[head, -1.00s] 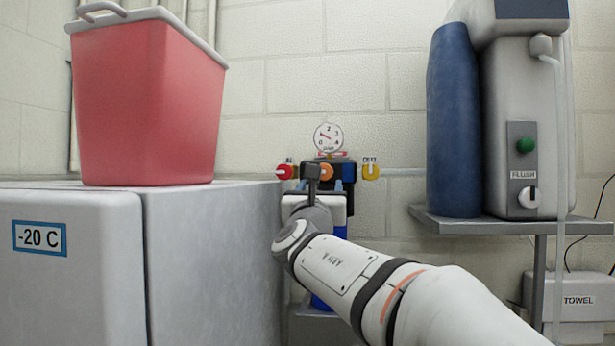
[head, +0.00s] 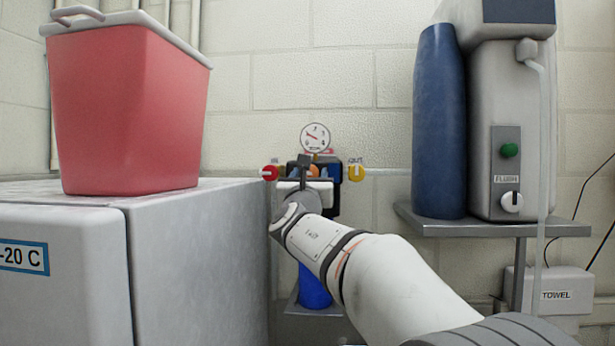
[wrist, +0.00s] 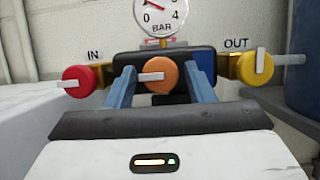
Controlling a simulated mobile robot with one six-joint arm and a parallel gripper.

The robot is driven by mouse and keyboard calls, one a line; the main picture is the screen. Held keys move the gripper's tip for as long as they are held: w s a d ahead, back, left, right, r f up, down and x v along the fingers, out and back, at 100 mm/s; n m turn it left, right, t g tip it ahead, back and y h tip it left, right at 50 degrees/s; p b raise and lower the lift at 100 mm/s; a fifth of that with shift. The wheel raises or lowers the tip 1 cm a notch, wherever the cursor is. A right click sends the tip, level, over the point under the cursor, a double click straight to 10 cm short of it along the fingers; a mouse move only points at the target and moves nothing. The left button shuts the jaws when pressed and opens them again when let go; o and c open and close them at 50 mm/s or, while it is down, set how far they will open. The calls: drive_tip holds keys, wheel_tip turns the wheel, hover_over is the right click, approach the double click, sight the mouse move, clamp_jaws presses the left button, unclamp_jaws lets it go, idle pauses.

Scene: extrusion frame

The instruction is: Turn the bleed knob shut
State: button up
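An orange knob (wrist: 161,76) sits at the middle of a dark valve block in the wrist view, between a red knob and a yellow knob. I take it for the bleed knob; no label on it shows. Its white bar lies level and points left. My gripper (wrist: 159,74) is open, with one blue-grey finger on each side of the orange knob and a gap to it on both sides. In the head view my gripper (head: 304,160) is at the valve block and partly covers the orange knob (head: 313,171).
The red IN knob (wrist: 83,80) and yellow OUT knob (wrist: 255,65) flank the block closely. A pressure gauge (head: 315,138) stands above. A freezer (head: 200,260) with a red cooler (head: 130,110) is at left; a shelf (head: 480,230) with a machine (head: 510,120) is at right.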

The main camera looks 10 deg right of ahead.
drive_tip(key=c, duration=0.7)
drive_tip(key=shift+c, duration=0.2)
drive_tip(key=shift+f+m+b, duration=0.1)
drive_tip(key=shift+m+b, duration=0.2)
drive_tip(key=shift+m, duration=0.2)
drive_tip(key=m+h+b, duration=0.1)
drive_tip(key=m, duration=0.1)
drive_tip(key=shift+a+f+m+g+h, duration=0.1)
drive_tip(key=shift+m+g+h, duration=0.3)
drive_tip(key=m+g+h+b, duration=0.1)
drive_tip(key=m, duration=0.2)
drive_tip(key=m+g+h+b, duration=0.1)
drive_tip(key=m, duration=0.2)
drive_tip(key=shift+a, duration=0.1)
drive_tip(key=m+g, duration=0.1)
drive_tip(key=m, duration=0.1)
drive_tip(key=m+g+h, duration=0.1)
drive_tip(key=m, duration=0.4)
drive_tip(key=shift+w+r+g+h, duration=0.1)
drive_tip(key=shift+r+g+h, duration=0.2)
drive_tip(key=shift+r+g, duration=0.1)
drive_tip(key=m+g+p, duration=0.1)
drive_tip(key=m+g, duration=0.1)
drive_tip(key=m, duration=0.3)
drive_tip(key=shift+m, duration=0.3)
